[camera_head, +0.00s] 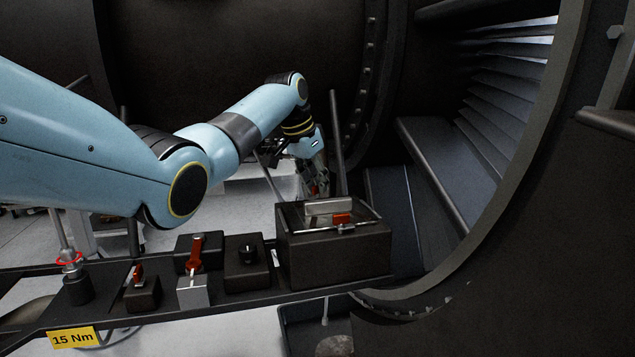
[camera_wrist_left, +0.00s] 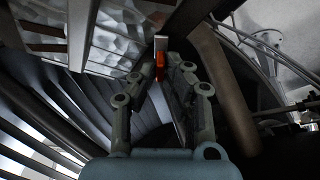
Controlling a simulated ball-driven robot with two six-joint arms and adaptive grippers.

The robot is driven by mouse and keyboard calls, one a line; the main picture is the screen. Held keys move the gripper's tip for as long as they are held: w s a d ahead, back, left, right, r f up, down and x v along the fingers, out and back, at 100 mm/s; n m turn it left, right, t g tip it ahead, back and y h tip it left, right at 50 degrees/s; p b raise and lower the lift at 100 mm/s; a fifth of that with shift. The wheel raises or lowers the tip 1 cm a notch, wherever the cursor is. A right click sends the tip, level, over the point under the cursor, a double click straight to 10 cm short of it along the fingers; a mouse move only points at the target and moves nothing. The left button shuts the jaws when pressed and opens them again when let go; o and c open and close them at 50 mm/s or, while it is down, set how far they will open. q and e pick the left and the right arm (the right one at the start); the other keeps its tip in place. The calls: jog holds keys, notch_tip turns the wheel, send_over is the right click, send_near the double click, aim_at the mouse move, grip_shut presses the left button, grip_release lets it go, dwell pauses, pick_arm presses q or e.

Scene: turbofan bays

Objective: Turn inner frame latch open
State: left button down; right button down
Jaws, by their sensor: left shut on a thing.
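My left gripper (camera_head: 316,186) reaches down beyond the dark box on the ledge, beside the inner frame of the engine bay. In the left wrist view the two fingers (camera_wrist_left: 163,68) are closed together around a small red-orange handle (camera_wrist_left: 160,60) with a pale end, which I take as the inner frame latch. In the head view the latch is mostly hidden by the fingers, with only a bit of red showing among them. Its turned angle cannot be told. My right gripper is in neither view.
The dark ledge (camera_head: 230,307) carries a box with a red-handled catch (camera_head: 342,218), a red lever (camera_head: 195,253), a black knob (camera_head: 247,251), a red switch (camera_head: 138,273) and a red ring valve (camera_head: 69,260). The curved engine duct (camera_head: 540,150) rises at right.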

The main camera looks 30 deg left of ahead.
pick_arm(q)
jog(key=m+h, duration=0.1)
jog(key=m, duration=0.1)
jog(key=m+h+b, duration=0.1)
jog(key=m, duration=0.2)
jog(key=shift+m+g, duration=0.3)
jog(key=shift+g, duration=0.1)
dwell(0.3)
jog(key=c, duration=1.4)
grip_release()
jog(key=v, duration=1.2)
jog(key=shift+w, duration=0.15)
